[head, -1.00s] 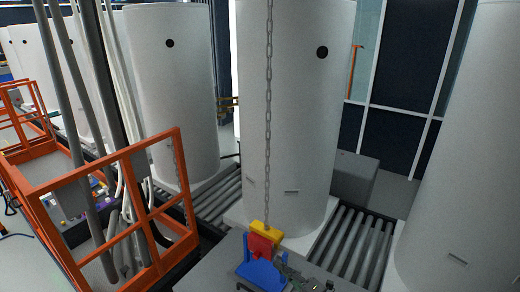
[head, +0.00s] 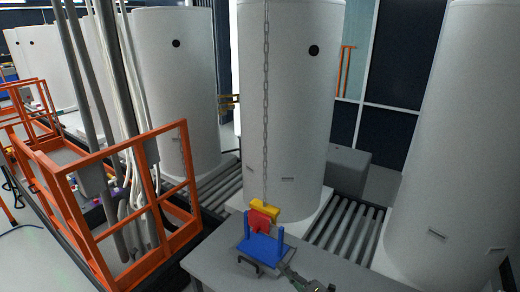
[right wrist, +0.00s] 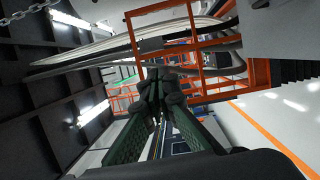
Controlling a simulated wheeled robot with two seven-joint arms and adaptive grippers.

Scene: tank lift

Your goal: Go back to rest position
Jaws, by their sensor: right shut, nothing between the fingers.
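My right gripper (head: 286,271) shows at the bottom of the head view, just in front of a blue stand (head: 264,249) on a grey table. Whether it touches the stand is hard to tell. In the right wrist view its dark fingers (right wrist: 158,78) come together at the tips with nothing between them. A red block (head: 258,222) with a yellow top (head: 265,210) sits between the stand's uprights, below a hanging chain (head: 265,110). My left gripper is not in view.
The grey table (head: 215,256) fills the lower middle. Behind it, tall white tanks (head: 285,130) stand by roller conveyors (head: 345,222). Orange railings (head: 165,205) and grey pipes are at the left. Another white tank (head: 455,150) stands at the right.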

